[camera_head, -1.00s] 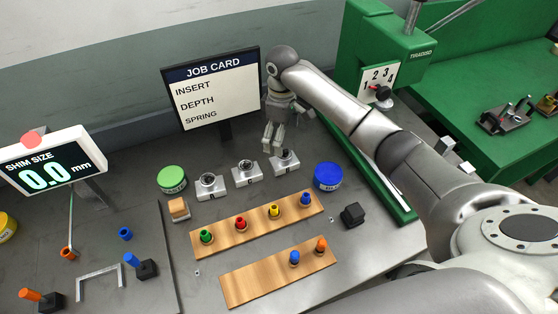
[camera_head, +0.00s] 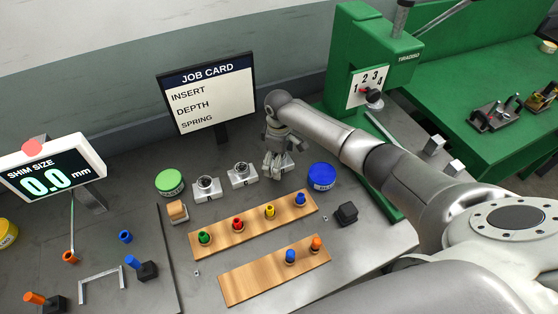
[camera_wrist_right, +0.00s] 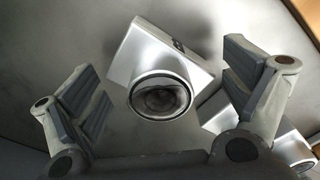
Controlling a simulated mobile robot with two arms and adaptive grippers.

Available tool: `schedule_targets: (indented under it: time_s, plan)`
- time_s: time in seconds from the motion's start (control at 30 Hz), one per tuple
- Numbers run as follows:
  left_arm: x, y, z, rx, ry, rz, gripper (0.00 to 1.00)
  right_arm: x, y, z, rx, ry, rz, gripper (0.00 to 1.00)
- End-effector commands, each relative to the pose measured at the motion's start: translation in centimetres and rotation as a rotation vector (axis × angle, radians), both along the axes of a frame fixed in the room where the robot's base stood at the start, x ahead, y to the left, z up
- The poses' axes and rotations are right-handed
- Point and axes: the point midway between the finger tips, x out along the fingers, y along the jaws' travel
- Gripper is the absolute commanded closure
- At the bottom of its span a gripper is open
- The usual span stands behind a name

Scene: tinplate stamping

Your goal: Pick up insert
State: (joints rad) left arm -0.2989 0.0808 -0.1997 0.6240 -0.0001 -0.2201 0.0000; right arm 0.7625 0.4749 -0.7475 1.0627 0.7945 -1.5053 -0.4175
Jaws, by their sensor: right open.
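Two silver blocks with round dark-bored tops, the left one (camera_head: 207,189) and the middle one (camera_head: 242,175), stand in a row below the job card. A third block of this row is mostly hidden by my right gripper (camera_head: 277,167) in the head view. In the right wrist view a silver block (camera_wrist_right: 178,52) with a round dark bore lies between the spread fingers of my right gripper (camera_wrist_right: 160,105), with no finger visibly touching it. Another silver block (camera_wrist_right: 292,142) shows behind the right finger. No label marks which piece is the insert. My left gripper is out of view.
A wooden rack (camera_head: 255,226) with several coloured pegs and a second rack (camera_head: 262,277) stand in front. A green tin (camera_head: 169,182) and a blue tin (camera_head: 321,176) flank the row. The job card (camera_head: 207,98) stands behind; the green press (camera_head: 350,50) is right.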

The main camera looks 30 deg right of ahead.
Motion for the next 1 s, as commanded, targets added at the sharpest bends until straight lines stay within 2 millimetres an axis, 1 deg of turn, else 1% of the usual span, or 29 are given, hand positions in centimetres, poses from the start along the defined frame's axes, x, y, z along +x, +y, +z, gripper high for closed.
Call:
schedule_targets:
  time_s: [0.27, 0.67, 1.0]
  plan:
    - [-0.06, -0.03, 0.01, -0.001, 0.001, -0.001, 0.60, 0.03, 0.01, -0.32, 0.000, -0.001, 0.000, 0.04]
    - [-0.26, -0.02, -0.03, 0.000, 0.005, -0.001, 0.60, 0.02, 0.03, -0.29, 0.001, -0.001, 0.000, 0.54]
    - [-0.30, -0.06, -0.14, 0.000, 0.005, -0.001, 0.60, 0.12, 0.04, -0.02, 0.001, -0.004, 0.000, 0.56]
